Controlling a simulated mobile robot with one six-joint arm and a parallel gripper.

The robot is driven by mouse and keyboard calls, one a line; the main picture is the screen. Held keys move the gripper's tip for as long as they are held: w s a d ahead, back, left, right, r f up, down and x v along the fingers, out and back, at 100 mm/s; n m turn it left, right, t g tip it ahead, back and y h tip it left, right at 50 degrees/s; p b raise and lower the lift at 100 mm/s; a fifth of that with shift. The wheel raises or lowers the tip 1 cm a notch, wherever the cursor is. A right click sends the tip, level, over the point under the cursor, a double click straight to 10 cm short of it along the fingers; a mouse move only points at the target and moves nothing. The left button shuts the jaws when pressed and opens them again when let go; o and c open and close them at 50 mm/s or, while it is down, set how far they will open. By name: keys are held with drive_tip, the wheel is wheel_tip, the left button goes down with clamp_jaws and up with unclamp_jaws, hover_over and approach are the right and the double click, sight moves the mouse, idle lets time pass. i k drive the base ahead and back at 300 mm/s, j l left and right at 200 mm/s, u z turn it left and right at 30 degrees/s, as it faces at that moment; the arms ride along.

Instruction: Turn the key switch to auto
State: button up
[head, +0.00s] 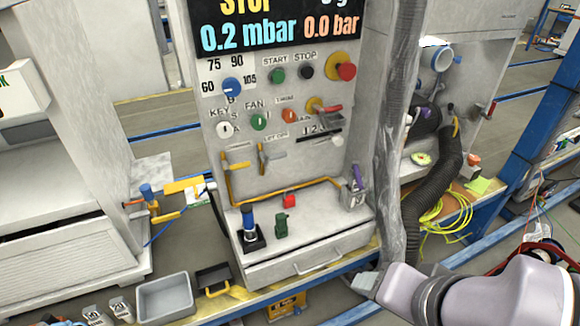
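The key switch (225,129) is a small, round, whitish knob under the KEY label on the grey control panel, left of the green FAN knob (259,121). A small dark mark shows on its face, too small to tell which way it is turned. Small letters stand at its upper right and right, hard to read. Nothing touches the switch. Part of my arm shows at the bottom right, well below and right of the switch.
A thick grey hose (392,150) runs down the panel's right side. A blue-topped object (249,228) stands on the ledge below. The space before the switch looks clear.

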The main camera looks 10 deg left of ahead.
sight(224, 129)
drive_tip(key=j+z, duration=0.1)
drive_tip(key=j, duration=1.15)
